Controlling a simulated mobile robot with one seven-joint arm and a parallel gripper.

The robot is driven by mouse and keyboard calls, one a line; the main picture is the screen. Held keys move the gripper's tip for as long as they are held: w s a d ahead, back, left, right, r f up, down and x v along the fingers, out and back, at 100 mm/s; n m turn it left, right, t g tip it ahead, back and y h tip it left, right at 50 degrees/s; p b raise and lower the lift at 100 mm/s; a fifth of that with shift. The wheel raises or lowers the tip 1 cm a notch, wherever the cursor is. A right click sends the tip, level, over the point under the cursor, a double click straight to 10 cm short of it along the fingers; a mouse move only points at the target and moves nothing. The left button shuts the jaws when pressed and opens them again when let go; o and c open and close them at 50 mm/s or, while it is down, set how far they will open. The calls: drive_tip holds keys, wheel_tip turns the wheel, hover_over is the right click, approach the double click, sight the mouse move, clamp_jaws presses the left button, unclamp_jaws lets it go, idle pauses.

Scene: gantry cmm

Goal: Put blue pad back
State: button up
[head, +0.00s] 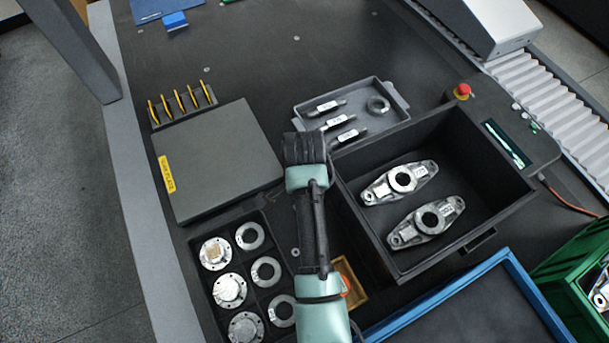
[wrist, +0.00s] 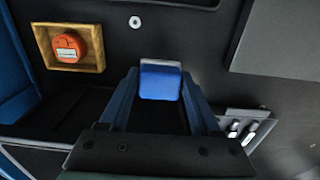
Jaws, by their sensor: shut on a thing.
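In the wrist view a small blue pad (wrist: 160,84) with a pale upper edge sits between the two fingertips of my gripper (wrist: 160,96). The gripper is shut on it. In the head view my gripper (head: 305,149) is over the table, between the flat grey plate and the dark open bin. Its fingers and the held pad are hidden there by my arm. Another small blue block (head: 175,21) lies at the far left, beside a blue mat (head: 146,10).
A grey plate (head: 216,160), a rack of yellow-edged pieces (head: 182,104) and a grey tray (head: 353,104) surround the gripper. The dark bin (head: 487,219) holds two metal brackets. A wooden tray (wrist: 40,45) holds an orange round item (wrist: 70,46). The table's far middle is clear.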

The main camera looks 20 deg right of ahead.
wheel_tip(320, 180, down, 9)
drive_tip(key=shift+f+b, duration=0.2)
drive_tip(key=shift+b, duration=0.25)
drive_tip(key=shift+f, duration=0.1)
drive_tip(key=o, duration=1.2)
wheel_tip(320, 180, up, 12)
drive_tip(key=shift+r+p, duration=0.15)
drive_tip(key=shift+p, duration=0.6)
